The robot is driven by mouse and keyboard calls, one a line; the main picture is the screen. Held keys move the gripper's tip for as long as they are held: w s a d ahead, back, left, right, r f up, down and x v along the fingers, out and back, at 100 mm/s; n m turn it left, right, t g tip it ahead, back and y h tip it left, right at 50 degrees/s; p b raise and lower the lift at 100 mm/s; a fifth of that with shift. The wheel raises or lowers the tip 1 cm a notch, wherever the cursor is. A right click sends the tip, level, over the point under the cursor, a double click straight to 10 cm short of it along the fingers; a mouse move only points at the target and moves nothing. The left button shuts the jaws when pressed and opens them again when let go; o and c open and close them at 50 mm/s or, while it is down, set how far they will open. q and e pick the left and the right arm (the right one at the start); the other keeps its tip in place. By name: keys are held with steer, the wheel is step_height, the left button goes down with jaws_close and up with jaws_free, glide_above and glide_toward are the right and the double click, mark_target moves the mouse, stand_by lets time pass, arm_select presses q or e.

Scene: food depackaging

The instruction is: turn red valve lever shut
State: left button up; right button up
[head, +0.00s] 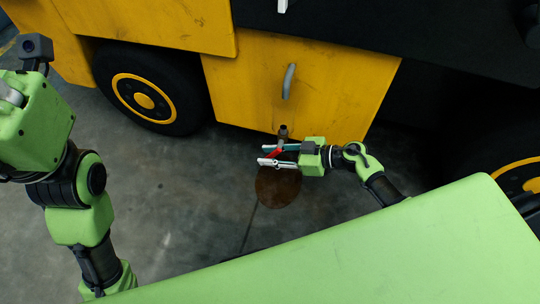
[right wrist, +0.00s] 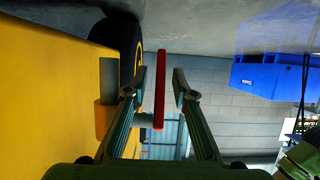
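The red valve lever (head: 275,153) is on a small valve (head: 283,132) at the bottom of the yellow vehicle panel. My right gripper (head: 263,155) reaches in from the right, with its fingers on either side of the lever. In the right wrist view the red lever (right wrist: 160,90) stands as a straight bar between the two spread fingers. A gap shows on both sides of it there, so the gripper is open. My left arm is at the left edge of the head view; its fingertips do not show.
The yellow panel (head: 300,90) with a grey handle (head: 288,82) rises behind the valve. A brown stain (head: 278,190) lies on the grey floor below. A wheel (head: 145,92) stands to the left. A blue container (right wrist: 275,75) shows in the right wrist view.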

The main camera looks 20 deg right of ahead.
jaws_close()
